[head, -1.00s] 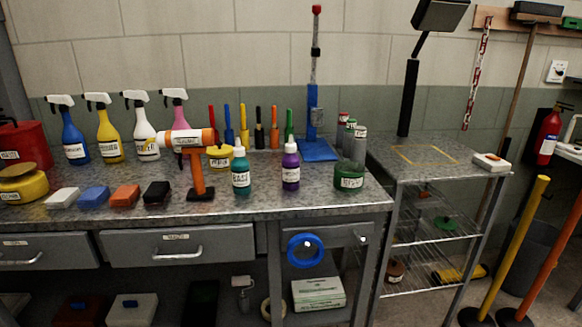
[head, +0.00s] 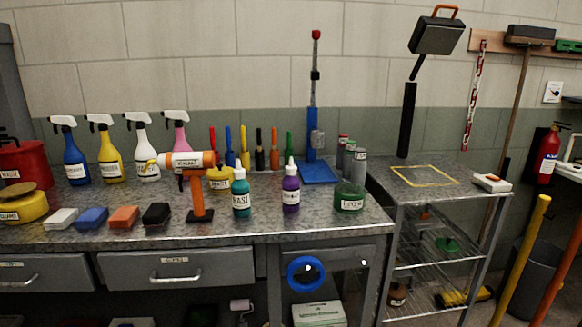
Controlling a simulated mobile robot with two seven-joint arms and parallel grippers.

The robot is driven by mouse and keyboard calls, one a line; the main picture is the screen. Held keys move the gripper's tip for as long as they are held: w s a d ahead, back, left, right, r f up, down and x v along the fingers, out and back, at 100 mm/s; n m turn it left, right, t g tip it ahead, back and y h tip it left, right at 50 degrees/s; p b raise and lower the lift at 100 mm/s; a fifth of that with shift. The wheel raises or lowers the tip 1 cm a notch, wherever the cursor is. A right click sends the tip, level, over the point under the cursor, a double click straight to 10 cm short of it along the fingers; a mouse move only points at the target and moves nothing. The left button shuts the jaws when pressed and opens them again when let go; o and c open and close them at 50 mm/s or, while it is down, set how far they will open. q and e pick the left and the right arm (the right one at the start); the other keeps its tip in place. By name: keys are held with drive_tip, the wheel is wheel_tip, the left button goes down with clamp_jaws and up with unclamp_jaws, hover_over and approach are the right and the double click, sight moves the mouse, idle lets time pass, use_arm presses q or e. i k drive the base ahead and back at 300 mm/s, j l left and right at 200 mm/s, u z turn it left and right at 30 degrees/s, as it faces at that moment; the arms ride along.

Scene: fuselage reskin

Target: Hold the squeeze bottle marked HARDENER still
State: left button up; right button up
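Two squeeze bottles with white nozzles stand upright near the front of the grey bench (head: 270,228), right of an orange-and-white tool on a stand. The left one is a teal bottle (head: 241,196); its label seems to read BASE. The right one is a purple bottle (head: 291,188); its white label is too small to read, so I cannot confirm which is marked HARDENER. Both stand free with nothing touching them. Neither of my grippers is in view.
The orange-and-white tool (head: 197,184) is left of the bottles; a green tub (head: 349,197) is right. Several spray bottles and coloured handles stand behind. A blue stand (head: 318,172) is at the back. A wire-shelf cart (head: 462,190) with a black lamp (head: 437,38) is right.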

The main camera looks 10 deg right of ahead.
sight(290, 169)
drive_tip(key=i+l, duration=0.25)
drive_tip(key=i, duration=0.25)
drive_tip(key=i+l, duration=0.25)
drive_tip(key=i, duration=0.25)
